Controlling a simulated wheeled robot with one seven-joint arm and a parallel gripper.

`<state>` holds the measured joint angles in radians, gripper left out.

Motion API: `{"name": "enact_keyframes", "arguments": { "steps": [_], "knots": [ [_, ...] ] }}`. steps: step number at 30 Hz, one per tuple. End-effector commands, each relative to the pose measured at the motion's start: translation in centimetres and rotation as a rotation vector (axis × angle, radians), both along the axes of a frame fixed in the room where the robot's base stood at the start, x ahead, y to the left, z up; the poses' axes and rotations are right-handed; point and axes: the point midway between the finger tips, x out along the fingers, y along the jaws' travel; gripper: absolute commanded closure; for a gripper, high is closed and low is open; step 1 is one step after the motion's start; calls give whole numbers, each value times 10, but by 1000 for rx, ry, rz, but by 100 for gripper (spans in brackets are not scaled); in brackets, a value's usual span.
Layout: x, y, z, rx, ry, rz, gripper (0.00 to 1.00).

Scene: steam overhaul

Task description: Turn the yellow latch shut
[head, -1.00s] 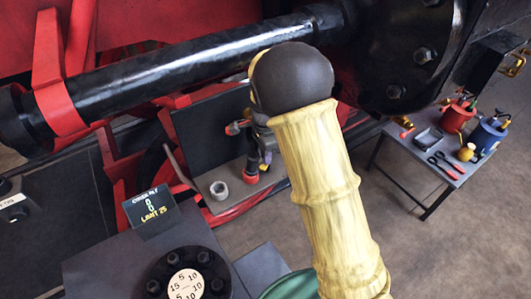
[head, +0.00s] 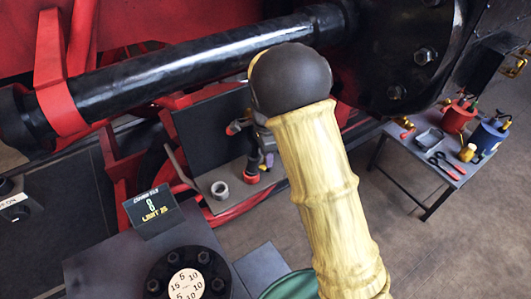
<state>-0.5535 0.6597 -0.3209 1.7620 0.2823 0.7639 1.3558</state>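I cannot make out the yellow latch for certain in the head view. A small yellow-brass handle (head: 514,68) shows on a black box at the upper right, but I cannot tell whether it is the latch. My own arm, with a yellow ribbed sleeve and dark round joint, fills the middle and hides what lies behind it. Small red and dark parts (head: 238,127) show just left of the joint.
A long black cylinder (head: 190,70) crosses the top on red framework. A low shelf (head: 215,208) holds a grey ring (head: 219,190). A numbered dial (head: 187,284) and a small display (head: 152,211) stand front left. A tool table (head: 397,160) stands right, with open floor below.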

Motion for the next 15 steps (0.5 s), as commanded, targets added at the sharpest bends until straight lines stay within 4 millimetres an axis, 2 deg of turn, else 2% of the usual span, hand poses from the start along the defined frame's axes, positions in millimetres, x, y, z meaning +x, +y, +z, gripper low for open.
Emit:
{"name": "enact_keyframes", "arguments": {
  "steps": [4, 8, 15],
  "knots": [
    [0, 1, 2, 1, -1, 1, 62],
    [0, 1, 13, 2, -3, 1, 62],
    [0, 1, 56, 3, -6, 2, 62]
  ]
}}
